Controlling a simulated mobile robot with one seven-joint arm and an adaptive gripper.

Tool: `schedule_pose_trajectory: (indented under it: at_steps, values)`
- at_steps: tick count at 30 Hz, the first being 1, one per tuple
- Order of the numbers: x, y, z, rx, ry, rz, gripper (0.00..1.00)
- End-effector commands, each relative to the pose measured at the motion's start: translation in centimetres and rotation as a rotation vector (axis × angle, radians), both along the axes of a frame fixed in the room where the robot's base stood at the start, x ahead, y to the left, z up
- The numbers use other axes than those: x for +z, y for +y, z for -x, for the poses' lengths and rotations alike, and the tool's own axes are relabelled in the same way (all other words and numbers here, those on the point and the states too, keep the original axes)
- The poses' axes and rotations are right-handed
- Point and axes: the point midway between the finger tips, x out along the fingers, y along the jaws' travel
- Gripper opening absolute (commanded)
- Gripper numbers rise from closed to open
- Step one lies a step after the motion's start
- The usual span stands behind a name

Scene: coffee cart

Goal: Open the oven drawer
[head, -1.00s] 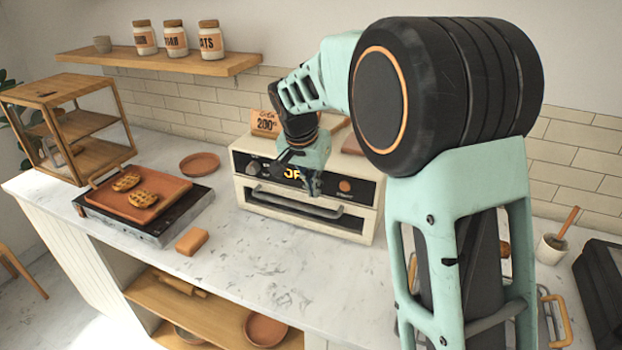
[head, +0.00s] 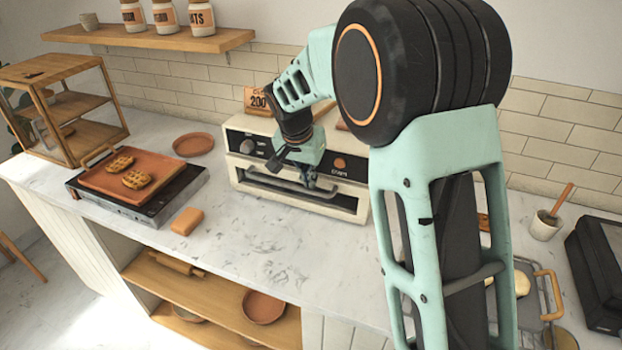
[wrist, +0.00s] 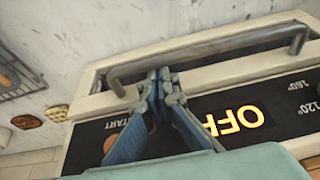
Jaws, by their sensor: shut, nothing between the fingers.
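The cream oven (head: 240,180) stands on the counter with a black control panel above its drawer. The drawer front carries a long grey bar handle (head: 270,181), and the drawer looks shut. My gripper (head: 309,181) is shut and empty, right at the handle's right half in the head view. In the wrist view the closed blue fingertips (wrist: 160,77) overlap the handle bar (wrist: 215,52). I cannot tell whether they touch it or reach behind it. The display (wrist: 235,122) reads OFF.
A tray with two pastries (head: 110,182) sits on a dark hob (head: 150,209) to the left. An orange block (head: 187,221) and a round terracotta plate (head: 193,144) lie nearby. The counter in front of the oven (head: 275,250) is clear.

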Motion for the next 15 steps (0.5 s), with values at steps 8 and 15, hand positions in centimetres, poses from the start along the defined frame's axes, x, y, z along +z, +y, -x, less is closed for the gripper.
schedule_pose_trajectory:
  at_steps: [8, 15]
  values:
    - [-0.7, 2.8, 6.3, 0.008, 0.001, -0.002, 0.00]
    - [-0.6, 5.2, 12.5, 0.008, 0.003, -0.001, 0.00]
